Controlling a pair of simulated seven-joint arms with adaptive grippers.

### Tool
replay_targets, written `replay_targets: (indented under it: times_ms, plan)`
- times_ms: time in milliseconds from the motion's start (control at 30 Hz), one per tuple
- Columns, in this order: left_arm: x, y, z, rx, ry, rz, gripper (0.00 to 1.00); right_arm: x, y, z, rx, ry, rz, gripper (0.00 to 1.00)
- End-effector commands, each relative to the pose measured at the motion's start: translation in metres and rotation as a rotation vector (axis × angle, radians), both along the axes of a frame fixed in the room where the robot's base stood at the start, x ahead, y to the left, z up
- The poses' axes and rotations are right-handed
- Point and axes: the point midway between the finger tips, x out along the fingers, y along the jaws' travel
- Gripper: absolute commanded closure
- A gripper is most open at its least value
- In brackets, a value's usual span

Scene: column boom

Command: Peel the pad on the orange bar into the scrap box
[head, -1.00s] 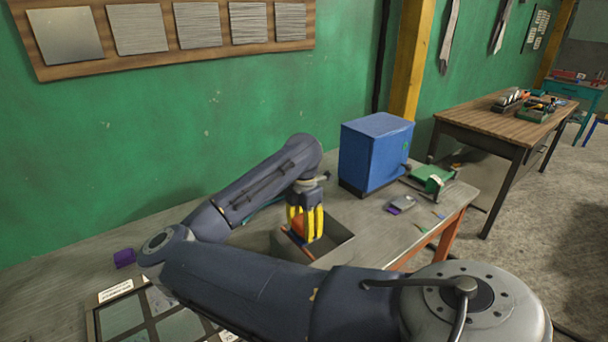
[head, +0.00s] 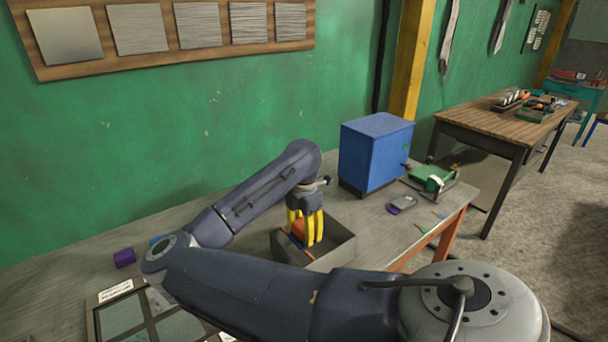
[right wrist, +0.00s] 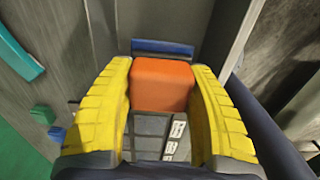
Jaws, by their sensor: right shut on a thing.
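My right gripper (head: 305,228) has yellow fingers and points down at the open grey scrap box (head: 340,252) in the head view. It is shut on the orange bar (head: 298,229), which shows between the fingers. In the right wrist view, the orange bar (right wrist: 162,84) sits between both fingers of the right gripper (right wrist: 163,88). A blue strip (right wrist: 162,47) lies across the bar's far end. I cannot tell whether it is the pad or whether it is attached. The box's inside is partly hidden by the fingers. My left gripper is not in view.
A purple block (head: 124,257) and a panelled tray (head: 120,318) are at the left. My right arm crosses the front.

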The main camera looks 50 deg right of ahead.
Motion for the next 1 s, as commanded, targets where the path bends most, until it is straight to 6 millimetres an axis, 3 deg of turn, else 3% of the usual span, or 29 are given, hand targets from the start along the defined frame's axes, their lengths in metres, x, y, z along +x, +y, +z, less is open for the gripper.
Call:
replay_targets:
  times_ms: [267, 1000]
  plan:
    - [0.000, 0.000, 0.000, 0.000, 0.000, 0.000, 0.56, 0.001, 0.000, 0.006, 0.000, -0.002, 0.000, 0.76]
    - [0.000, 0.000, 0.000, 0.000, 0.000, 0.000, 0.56, 0.001, 0.000, 0.067, -0.001, -0.003, 0.000, 0.76]
